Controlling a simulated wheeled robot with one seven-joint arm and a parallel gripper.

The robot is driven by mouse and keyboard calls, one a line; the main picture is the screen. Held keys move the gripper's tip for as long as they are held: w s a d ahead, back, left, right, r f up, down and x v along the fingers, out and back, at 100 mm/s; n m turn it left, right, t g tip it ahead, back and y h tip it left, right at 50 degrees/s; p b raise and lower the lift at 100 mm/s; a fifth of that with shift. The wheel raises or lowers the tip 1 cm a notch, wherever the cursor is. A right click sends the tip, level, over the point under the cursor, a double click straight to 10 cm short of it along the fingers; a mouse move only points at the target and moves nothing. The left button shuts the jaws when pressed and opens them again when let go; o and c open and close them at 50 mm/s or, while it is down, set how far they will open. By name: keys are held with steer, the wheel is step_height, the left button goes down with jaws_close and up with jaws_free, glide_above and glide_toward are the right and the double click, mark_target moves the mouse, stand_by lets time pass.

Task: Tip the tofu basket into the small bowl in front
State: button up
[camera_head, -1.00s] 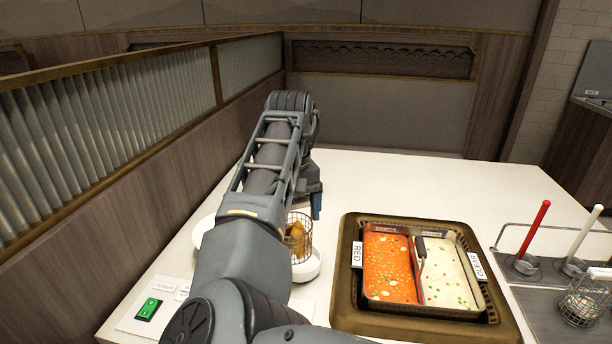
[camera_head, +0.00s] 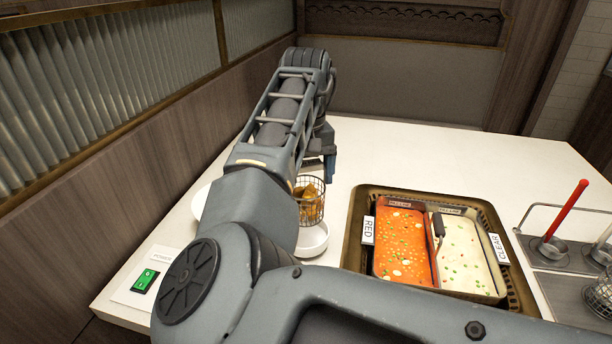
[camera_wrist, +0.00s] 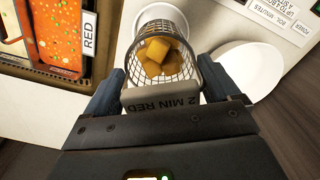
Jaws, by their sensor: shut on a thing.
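My gripper (camera_wrist: 160,92) is shut on the grey tab of the tofu basket, which reads "2 MIN RED". The wire basket (camera_wrist: 128,62) holds several golden tofu pieces (camera_wrist: 163,57); the basket also shows in the head view (camera_head: 322,196), looking roughly upright. A small white bowl (camera_head: 314,247) stands on the counter below the basket. The bowl's rim (camera_wrist: 178,10) shows behind the basket in the wrist view. The tofu is still inside the basket. My arm hides part of the bowl and most of the gripper in the head view.
A white round dish (camera_wrist: 247,72) stands beside the basket, mostly hidden by my arm in the head view. A two-part pot (camera_head: 357,258) with red and clear broth sits to the right. A green switch (camera_head: 145,281) is at front left. The far counter (camera_head: 440,155) is clear.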

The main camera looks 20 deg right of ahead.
mark_target(304, 213)
steer(key=shift+f+b, duration=0.65)
steer(key=shift+f, duration=2.25)
steer(key=shift+w, duration=0.15)
